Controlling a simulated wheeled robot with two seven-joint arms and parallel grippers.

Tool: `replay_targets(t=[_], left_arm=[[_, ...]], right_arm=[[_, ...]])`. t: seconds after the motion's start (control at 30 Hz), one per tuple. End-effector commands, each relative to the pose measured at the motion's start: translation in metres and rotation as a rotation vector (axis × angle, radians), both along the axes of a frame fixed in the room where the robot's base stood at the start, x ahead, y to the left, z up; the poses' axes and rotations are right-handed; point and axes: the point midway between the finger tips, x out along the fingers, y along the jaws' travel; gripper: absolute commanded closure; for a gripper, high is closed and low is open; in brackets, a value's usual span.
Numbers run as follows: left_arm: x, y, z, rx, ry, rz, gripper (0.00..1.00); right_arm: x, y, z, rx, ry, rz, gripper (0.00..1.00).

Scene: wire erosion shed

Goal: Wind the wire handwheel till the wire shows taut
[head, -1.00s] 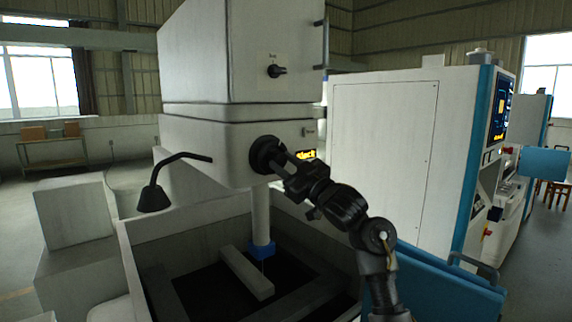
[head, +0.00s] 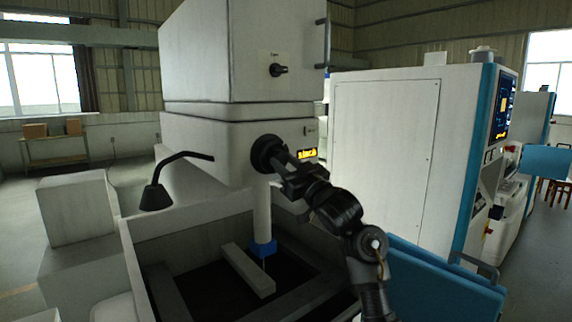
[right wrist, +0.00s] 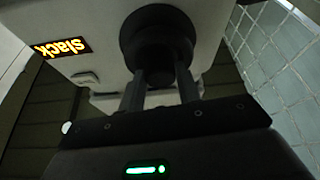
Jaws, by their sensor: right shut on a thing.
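The black wire handwheel (head: 266,153) sits on the front of the white machine head (head: 205,145). My right gripper (head: 285,160) is shut on the handwheel. In the right wrist view both fingers of my right gripper (right wrist: 160,88) reach up to the round black handwheel (right wrist: 157,40). The display (head: 307,154) beside the handwheel is lit yellow; in the right wrist view the display (right wrist: 62,48) reads "slack". A thin wire (head: 265,264) hangs below the blue nozzle (head: 263,249). My left gripper is not in view.
A small black knob (head: 278,70) is on the upper housing. A black lamp (head: 156,196) on a bent arm hangs at the left. The open tank (head: 190,226) holds a pale bar (head: 248,270). A white cabinet with blue trim (head: 385,150) stands at the right.

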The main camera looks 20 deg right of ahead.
Motion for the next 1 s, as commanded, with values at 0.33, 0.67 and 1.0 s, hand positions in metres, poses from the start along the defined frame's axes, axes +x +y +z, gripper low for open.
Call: replay_targets(t=[0.33, 0.67, 1.0], left_arm=[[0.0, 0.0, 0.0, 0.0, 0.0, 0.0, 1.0], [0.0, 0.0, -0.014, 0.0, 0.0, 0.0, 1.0], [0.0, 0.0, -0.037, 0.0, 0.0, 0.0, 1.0]], right_arm=[[0.0, 0.0, 0.0, -0.001, 0.001, 0.0, 0.45], [-0.019, -0.009, -0.012, -0.004, -0.003, -0.003, 0.45], [-0.074, -0.032, -0.035, -0.005, -0.002, -0.002, 0.45]])
